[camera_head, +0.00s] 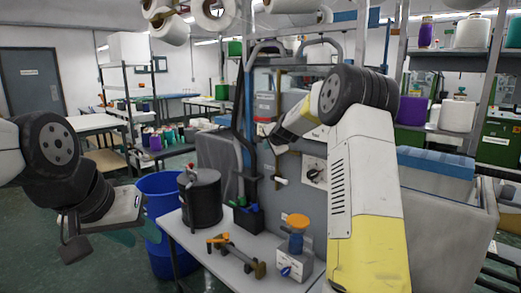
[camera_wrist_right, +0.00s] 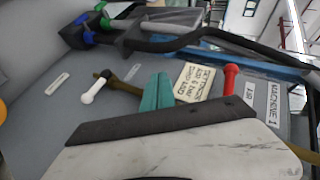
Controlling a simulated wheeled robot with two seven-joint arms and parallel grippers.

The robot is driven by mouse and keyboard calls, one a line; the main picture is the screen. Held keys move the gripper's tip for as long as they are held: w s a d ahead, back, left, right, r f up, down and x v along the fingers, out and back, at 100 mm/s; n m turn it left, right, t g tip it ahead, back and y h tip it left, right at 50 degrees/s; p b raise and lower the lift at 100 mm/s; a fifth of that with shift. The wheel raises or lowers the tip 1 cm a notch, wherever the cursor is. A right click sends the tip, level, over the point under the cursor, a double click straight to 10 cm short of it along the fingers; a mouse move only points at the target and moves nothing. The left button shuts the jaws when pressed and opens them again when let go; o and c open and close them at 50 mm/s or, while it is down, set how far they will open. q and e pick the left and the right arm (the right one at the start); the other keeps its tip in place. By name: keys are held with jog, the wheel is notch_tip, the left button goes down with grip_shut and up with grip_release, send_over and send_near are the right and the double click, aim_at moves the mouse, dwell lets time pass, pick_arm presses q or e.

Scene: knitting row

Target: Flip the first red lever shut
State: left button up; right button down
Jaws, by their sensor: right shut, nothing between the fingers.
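A printed card (camera_wrist_right: 195,82) sits between the fingers and the red lever. On the table stand a black pot (camera_head: 200,198), an orange-handled brass part (camera_head: 235,254) and an orange-topped device (camera_head: 296,240). A blue bin (camera_head: 160,215) stands to the left.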

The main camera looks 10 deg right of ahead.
jog(key=shift+s+d+f, duration=0.1)
jog(key=shift+s+f, duration=0.05)
jog(key=shift+s, duration=0.35)
jog(key=shift+s+d+f, duration=0.1)
jog(key=shift+s+f, duration=0.05)
jog(key=shift+s, duration=0.3)
jog(key=shift+a, duration=0.1)
